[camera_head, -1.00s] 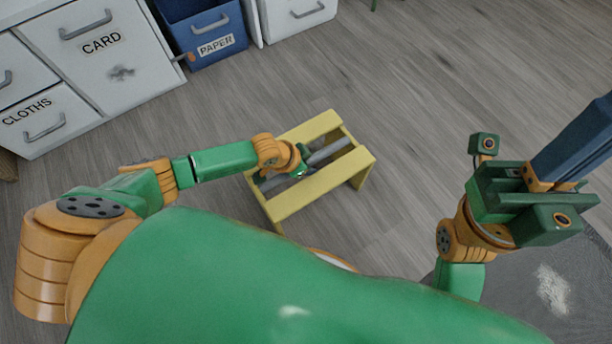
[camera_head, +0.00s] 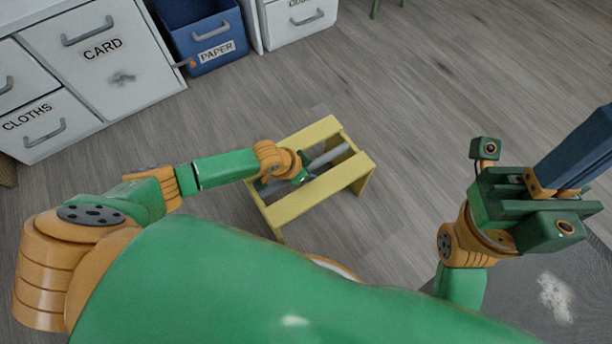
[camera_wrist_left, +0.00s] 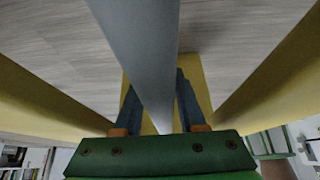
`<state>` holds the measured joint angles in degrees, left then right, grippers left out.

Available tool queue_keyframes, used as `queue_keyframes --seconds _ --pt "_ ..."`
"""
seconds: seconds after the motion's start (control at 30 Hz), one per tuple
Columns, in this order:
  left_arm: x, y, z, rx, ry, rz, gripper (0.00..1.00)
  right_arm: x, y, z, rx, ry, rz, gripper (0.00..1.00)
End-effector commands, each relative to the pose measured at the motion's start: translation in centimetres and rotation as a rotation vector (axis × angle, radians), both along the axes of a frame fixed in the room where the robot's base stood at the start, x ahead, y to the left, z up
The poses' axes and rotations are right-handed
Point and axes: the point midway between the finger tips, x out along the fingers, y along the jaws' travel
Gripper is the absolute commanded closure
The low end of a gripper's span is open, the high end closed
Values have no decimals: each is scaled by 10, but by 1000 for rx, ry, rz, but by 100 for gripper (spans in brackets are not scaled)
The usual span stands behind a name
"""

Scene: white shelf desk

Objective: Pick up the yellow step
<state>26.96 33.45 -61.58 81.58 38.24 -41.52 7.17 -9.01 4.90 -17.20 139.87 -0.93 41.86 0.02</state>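The yellow step (camera_head: 318,192) stands on the floor in the middle of the head view. It has two yellow boards and a grey round bar (camera_head: 328,156) between them. My left gripper (camera_head: 303,171) reaches in from the left between the boards. In the left wrist view the grey bar (camera_wrist_left: 140,40) runs between the two blue fingers of that gripper (camera_wrist_left: 158,88), which lie close against its sides. The fingertips are partly hidden by the bar. My right gripper (camera_head: 572,150) is raised at the right, away from the step, its blue fingers together and empty.
White cabinets labelled CARD (camera_head: 105,60) and CLOTHS (camera_head: 40,122) stand at the upper left, beside a blue PAPER bin (camera_head: 205,40). Grey floor (camera_head: 450,90) is clear behind and right of the step. A dark grey surface (camera_head: 590,265) lies at lower right.

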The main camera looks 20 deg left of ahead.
Motion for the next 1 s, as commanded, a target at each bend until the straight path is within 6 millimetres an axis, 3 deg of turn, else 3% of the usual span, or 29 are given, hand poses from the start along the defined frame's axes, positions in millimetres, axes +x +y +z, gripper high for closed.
queue_keyframes --seconds 0.03,0.1,0.13,1.0 --pt "0 0 0 0 0 0 77 0 0 0 0 0 0 100" --pt "0 0 0 0 0 0 96 0 0 0 0 0 0 100" --pt "0 0 0 0 0 0 100 0 0 0 0 1 0 100" --pt "0 0 0 -1 1 0 100 1 0 0 -1 3 -1 100"
